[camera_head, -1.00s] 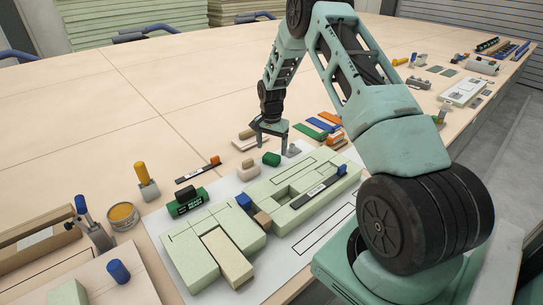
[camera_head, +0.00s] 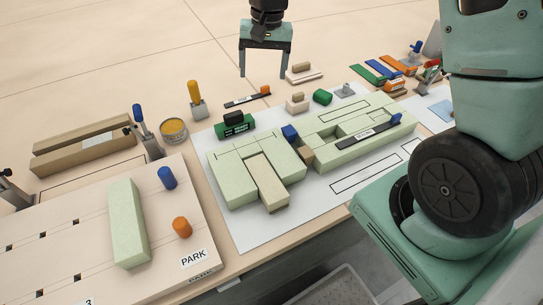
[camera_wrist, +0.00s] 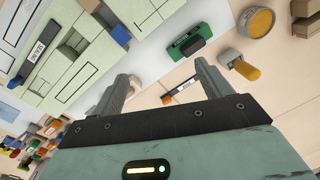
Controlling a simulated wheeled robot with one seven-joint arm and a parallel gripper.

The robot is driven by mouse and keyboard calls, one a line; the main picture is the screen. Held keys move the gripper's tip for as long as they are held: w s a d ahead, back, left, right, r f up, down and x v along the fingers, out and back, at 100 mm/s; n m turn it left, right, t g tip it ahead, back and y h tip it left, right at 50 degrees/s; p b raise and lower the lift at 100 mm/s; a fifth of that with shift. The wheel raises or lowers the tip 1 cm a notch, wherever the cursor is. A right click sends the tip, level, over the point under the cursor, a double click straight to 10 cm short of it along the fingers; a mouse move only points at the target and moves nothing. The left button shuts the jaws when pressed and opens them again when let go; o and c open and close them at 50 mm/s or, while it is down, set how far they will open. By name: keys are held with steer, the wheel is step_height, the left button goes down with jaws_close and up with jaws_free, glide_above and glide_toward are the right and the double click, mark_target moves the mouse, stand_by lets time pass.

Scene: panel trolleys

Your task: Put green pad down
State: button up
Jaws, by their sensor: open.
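A small rounded green piece (camera_head: 322,96) lies on the white sheet's back edge, beside a pale block with a wooden grip (camera_head: 297,102). A green holder (camera_head: 235,124) with a dark piece on top stands at the sheet's left back; it also shows in the wrist view (camera_wrist: 188,48). I cannot tell for certain which of these is the green pad. My gripper (camera_head: 263,75) is open, pointing down above the table behind the sheet, with nothing between its fingers. It also shows in the wrist view (camera_wrist: 160,90), apart from everything.
Pale green panels (camera_head: 250,165) lie on the white sheet (camera_head: 262,232). A round tin (camera_head: 173,131) and a yellow-handled tool (camera_head: 194,98) stand left of it. A PARK board (camera_head: 60,245) carries a panel and pegs. Coloured strips (camera_head: 395,64) lie at right.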

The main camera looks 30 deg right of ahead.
steer(key=s+a+r+n, duration=0.4)
steer(key=s+a+n, duration=0.2)
steer(key=s+a, duration=0.6)
steer(key=s+a+n, duration=0.3)
steer(key=s+n, duration=0.4)
steer(key=s, duration=1)
steer(key=shift+s, duration=0.1)
steer(key=shift+r+p, duration=0.5)
steer(key=shift+r, duration=0.05)
steer(key=shift+o, duration=0.4)
